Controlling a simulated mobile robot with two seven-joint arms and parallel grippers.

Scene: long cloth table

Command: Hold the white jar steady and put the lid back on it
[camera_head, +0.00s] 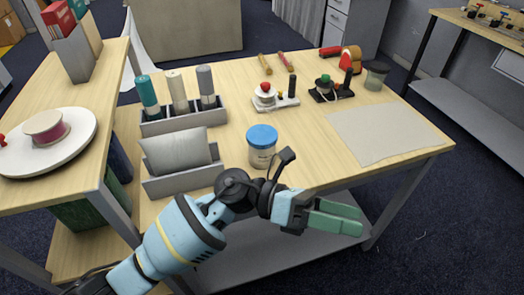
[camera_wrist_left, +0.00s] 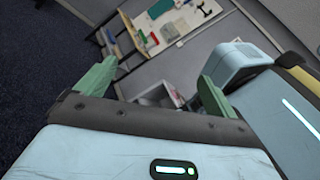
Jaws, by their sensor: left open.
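I cannot tell whether the lid is only resting there or fastened. My left gripper (camera_head: 359,220) is in front of the table's front edge, to the right of the jar and apart from it. Its green fingers are spread with nothing between them; they also show in the left wrist view (camera_wrist_left: 155,85). The jar is not seen in the left wrist view. My right gripper is in neither view.
Grey holders with spools (camera_head: 180,125) and a grey pillow-like bag (camera_head: 175,152) stand left of the jar. Small tool stands (camera_head: 276,101) are behind it, with a clear jar (camera_head: 376,76) at the back right. A beige mat (camera_head: 385,133) lies bare on the right.

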